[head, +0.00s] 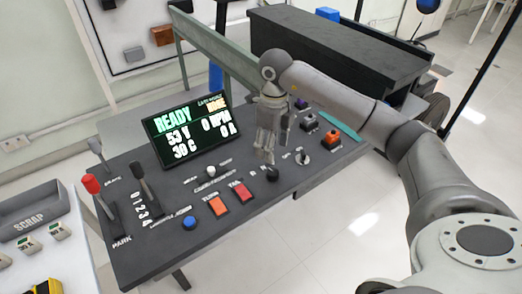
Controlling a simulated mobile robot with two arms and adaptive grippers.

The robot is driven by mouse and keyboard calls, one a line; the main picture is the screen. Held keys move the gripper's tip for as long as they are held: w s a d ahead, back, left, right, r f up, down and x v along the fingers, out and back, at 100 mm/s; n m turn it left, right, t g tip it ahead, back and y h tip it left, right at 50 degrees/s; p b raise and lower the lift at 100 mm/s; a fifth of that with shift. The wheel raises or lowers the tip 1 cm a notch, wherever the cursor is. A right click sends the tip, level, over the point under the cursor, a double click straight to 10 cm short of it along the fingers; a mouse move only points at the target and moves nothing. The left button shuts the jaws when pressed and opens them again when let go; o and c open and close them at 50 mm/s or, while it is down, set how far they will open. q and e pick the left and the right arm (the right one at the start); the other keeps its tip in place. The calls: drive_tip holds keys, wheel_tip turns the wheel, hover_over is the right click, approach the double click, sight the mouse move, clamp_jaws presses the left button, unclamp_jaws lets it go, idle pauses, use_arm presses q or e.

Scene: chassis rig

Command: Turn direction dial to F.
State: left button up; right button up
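The direction dial is most likely the small black knob (272,174) on the dark control panel (170,253), with small white letters beside it. The letters and the dial's pointer are too small to read surely. My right gripper (267,157) comes in from the right and points down just above and behind this knob. Its fingertips look very near the knob's top; I cannot tell whether they touch it. The fingers overlap in this view, so their opening is unclear. My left gripper is not in view.
A display (188,128) reads READY behind the controls. An orange button (216,206), a red button (241,191), a blue knob (189,222) and a silver switch (303,157) are near. A red-topped lever (92,184) and a black lever (145,184) rise at left.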

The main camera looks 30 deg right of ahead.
sight(273, 172)
drive_tip(key=f, duration=0.3)
drive_tip(key=f+p, duration=0.1)
drive_tip(key=f, duration=0.6)
drive_tip(key=shift+s+d+p, duration=0.2)
drive_tip(key=shift+s+p, duration=0.15)
drive_tip(key=c, duration=1)
drive_tip(key=shift+c, duration=0.2)
